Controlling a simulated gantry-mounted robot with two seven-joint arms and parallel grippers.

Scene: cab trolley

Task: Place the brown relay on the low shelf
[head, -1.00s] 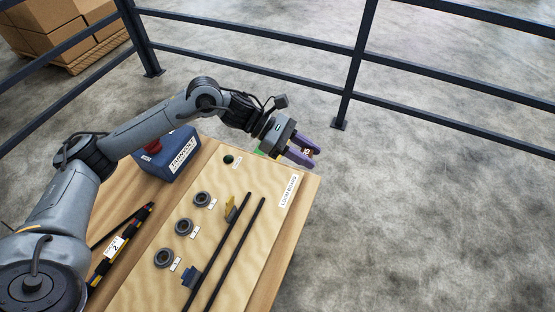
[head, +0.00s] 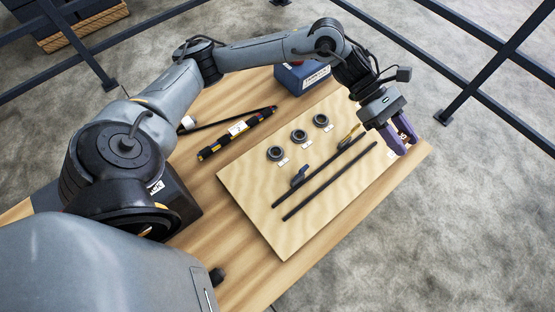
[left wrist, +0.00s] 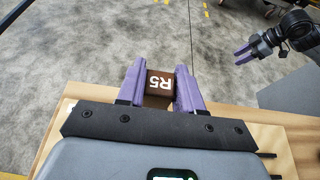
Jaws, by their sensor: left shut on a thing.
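The brown relay (left wrist: 160,83), a small block marked R5, is between the purple fingers of my left gripper (left wrist: 160,88) in the left wrist view. The gripper is shut on it. In the head view, the left gripper (head: 399,136) is over the right end of the wooden board, and its fingers mostly hide the relay. My right gripper (left wrist: 243,53) shows at the upper right of the left wrist view, its fingers apart with nothing between them. I cannot make out the low shelf for certain in either view.
The board (head: 290,225) carries several dark rings (head: 299,136), two black rails (head: 325,178), and blue and yellow clips. A blue box (head: 303,76) stands behind it. A striped bar (head: 237,132) lies left. A grey surface (left wrist: 290,95) shows under my right arm. Dark railings surround the table.

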